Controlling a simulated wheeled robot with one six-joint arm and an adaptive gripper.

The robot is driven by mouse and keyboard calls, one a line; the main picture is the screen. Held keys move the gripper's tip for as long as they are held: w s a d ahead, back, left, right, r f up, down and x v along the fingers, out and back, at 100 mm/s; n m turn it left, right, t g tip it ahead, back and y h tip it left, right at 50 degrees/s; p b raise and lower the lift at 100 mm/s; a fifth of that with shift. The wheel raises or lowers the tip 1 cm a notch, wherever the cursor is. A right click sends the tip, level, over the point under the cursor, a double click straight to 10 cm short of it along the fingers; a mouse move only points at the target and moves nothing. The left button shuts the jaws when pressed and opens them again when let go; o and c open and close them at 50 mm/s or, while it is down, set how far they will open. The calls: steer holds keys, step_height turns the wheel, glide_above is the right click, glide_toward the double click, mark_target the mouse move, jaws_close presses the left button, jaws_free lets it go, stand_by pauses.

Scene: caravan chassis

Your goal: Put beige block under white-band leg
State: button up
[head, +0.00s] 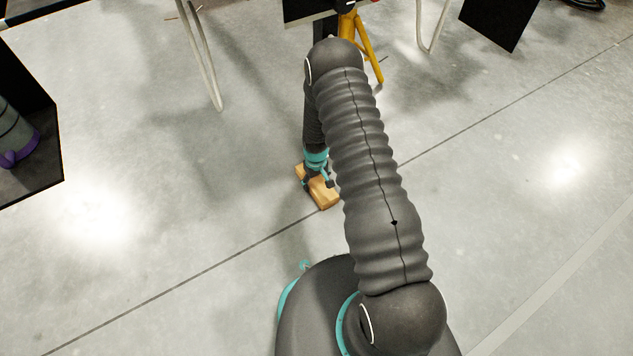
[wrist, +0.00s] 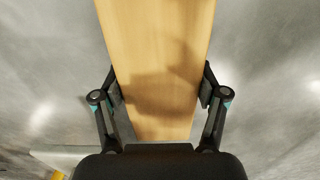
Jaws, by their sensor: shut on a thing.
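The beige block (head: 324,193) shows in the head view just in front of my arm, low over the concrete floor; I cannot tell whether it touches the floor. My gripper (head: 319,176) is shut on it from above. In the wrist view the block (wrist: 157,60) fills the middle, with its long side running up the picture. The fingers of my gripper (wrist: 159,92) press on both its sides. No white-banded leg can be made out in either view; my arm hides part of the scene.
A yellow stand (head: 366,45) is at the top behind my arm. Pale bent legs stand at the top left (head: 207,65) and top right (head: 436,28). Black panels are at the left edge (head: 30,130) and upper right (head: 502,20). The floor around the block is clear.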

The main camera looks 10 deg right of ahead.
steer(key=shift+f, duration=0.15)
steer(key=o, duration=1.5)
steer(key=shift+o, duration=0.2)
